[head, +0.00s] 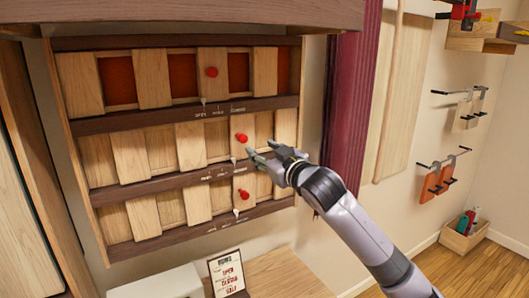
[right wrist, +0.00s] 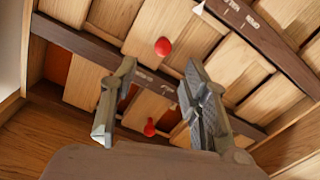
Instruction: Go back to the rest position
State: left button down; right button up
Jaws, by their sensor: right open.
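My right gripper (head: 254,157) reaches in from the lower right of the head view, in front of the wooden panel's middle and lower rows. Its two fingers stand apart with nothing between them; they also show open in the right wrist view (right wrist: 158,68). The wall panel (head: 180,180) has three rows of light wooden slats between dark rails. Each row has a red knob: upper (head: 212,72), middle (head: 242,138) and lower (head: 244,195). The right wrist view shows two red knobs (right wrist: 162,46) (right wrist: 149,128), apart from the fingers. My left gripper is not in view.
A dark red curtain (head: 352,110) hangs right of the panel. Wall hooks with hanging orange pieces (head: 430,185) are farther right. A low wooden surface (head: 285,275) holds a small sign (head: 228,275) and a white box (head: 160,285). Open floor shows at lower right.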

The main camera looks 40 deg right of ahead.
jog(key=shift+f, duration=0.15)
